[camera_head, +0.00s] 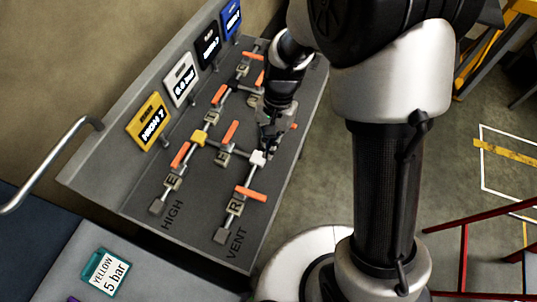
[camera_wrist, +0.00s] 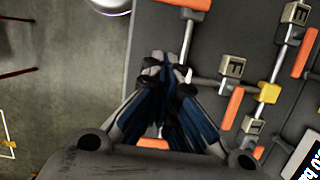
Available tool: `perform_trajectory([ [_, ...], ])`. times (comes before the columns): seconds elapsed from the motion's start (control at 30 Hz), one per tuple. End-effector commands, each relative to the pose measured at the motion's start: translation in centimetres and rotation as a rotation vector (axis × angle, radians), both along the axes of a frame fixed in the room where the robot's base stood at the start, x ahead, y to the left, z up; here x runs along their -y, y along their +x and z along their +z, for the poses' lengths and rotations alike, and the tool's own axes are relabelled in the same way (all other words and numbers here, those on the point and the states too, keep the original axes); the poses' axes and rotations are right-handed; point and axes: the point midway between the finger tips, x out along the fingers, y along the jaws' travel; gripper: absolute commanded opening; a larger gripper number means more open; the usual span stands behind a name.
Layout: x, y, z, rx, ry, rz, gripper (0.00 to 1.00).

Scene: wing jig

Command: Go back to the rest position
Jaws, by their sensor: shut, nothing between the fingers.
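My gripper (camera_head: 266,148) is shut and empty. In the head view it points down over the grey valve panel (camera_head: 285,190), close to the white pipe junction (camera_head: 257,158). I cannot tell whether it touches the pipes. In the wrist view the fingertips (camera_wrist: 167,66) meet in front of the panel, between an orange handle at the top and one at the bottom. The fingers partly hide the lower orange handle (camera_wrist: 153,143) and the pipe there.
The panel carries pipes, a yellow junction (camera_head: 199,137) and several orange handles (camera_head: 251,194). Yellow (camera_head: 149,121), white (camera_head: 181,79), black and blue displays line its back. A teal-edged tag (camera_head: 106,271) reads YELLOW 5 bar.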

Motion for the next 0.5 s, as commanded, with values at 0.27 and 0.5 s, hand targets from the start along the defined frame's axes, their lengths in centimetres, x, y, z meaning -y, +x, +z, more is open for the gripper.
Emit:
perform_trajectory([
  [0.27, 0.08, 0.2, 0.95, -0.001, 0.0, -0.001, 0.0],
  [0.5, 0.07, 0.2, 0.91, 0.0, 0.0, -0.001, 0.0],
])
